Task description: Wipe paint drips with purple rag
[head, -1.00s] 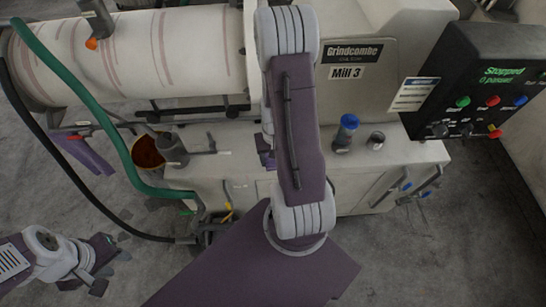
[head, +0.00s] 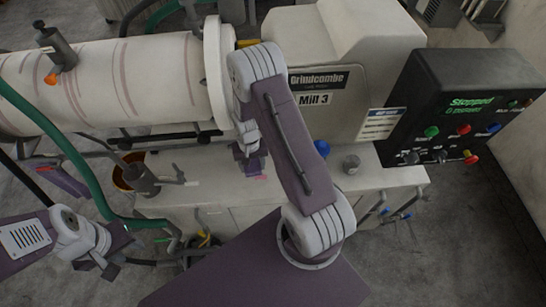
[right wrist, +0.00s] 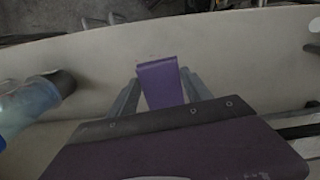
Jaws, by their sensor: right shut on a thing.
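My right gripper (right wrist: 158,92) is shut on the purple rag (right wrist: 161,82), which shows as a flat purple piece between its fingers in the right wrist view. In the head view my right gripper (head: 248,160) is over the bench top, just right of the drum's end, partly hidden by my arm; the rag cannot be told apart there. Reddish streaks (head: 122,85) run around the white drum (head: 150,75). A small pink mark (head: 261,178) shows by my right gripper. My left gripper (head: 103,265) is low at the left, seemingly empty; its finger opening is unclear.
The pale bench top (head: 375,177) carries a blue-capped jar (head: 321,148) and a small metal cup (head: 351,163). A green hose (head: 70,150) and an orange-brown pot (head: 124,178) are at the left. The black control panel (head: 455,105) reads "Stopped".

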